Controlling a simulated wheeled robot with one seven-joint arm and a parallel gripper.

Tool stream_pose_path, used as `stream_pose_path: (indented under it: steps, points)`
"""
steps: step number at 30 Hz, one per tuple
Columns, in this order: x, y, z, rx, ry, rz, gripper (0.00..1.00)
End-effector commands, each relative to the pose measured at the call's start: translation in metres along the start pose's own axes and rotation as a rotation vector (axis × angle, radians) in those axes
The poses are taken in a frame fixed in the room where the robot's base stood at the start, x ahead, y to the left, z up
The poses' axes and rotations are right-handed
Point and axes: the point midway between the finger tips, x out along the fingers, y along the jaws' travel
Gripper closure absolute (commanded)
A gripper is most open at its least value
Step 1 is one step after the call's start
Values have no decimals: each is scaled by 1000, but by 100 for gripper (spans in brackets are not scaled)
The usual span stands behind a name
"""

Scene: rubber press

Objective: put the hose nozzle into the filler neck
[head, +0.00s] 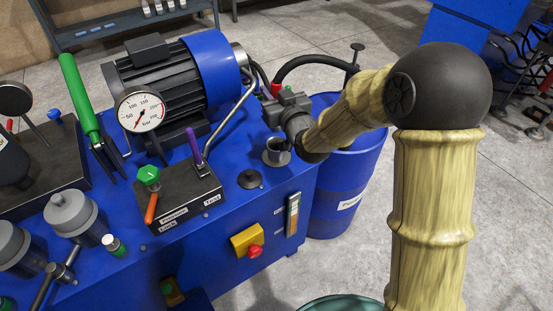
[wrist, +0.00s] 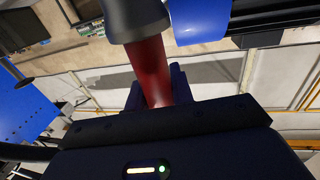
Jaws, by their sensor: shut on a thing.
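My gripper (head: 285,103) is shut on the hose nozzle, over the back right corner of the blue machine. In the wrist view the nozzle's red part (wrist: 152,70) stands between the fingers, with a grey part (wrist: 138,18) above it. In the head view only a little red of the nozzle (head: 276,89) shows beside the gripper. The filler neck (head: 277,153) is a short grey, open-topped cylinder on a round flange on the machine top, just below and left of my wrist. The nozzle's lower end is hidden, and I cannot tell whether it touches the neck.
A black hose (head: 312,61) arches from the gripper area to the blue drum (head: 351,175) behind. A motor (head: 178,80), a pressure gauge (head: 141,110) and a purple lever (head: 195,146) stand to the left. A low black cap (head: 251,179) sits before the neck.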

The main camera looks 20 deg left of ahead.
Motion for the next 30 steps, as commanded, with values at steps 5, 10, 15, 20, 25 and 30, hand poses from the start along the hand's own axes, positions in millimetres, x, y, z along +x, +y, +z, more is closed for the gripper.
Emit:
stream_pose_path:
  steps: [5,10,15,20,25,30]
  points:
    - [0,0,1,0,1,0,100]
    - [0,0,25,1,-4,-1,100]
    - [0,0,55,1,-3,-1,100]
    - [0,0,63,-1,2,-1,100]
    - [0,1,62,-1,2,1,100]
    - [0,2,72,0,-2,2,100]
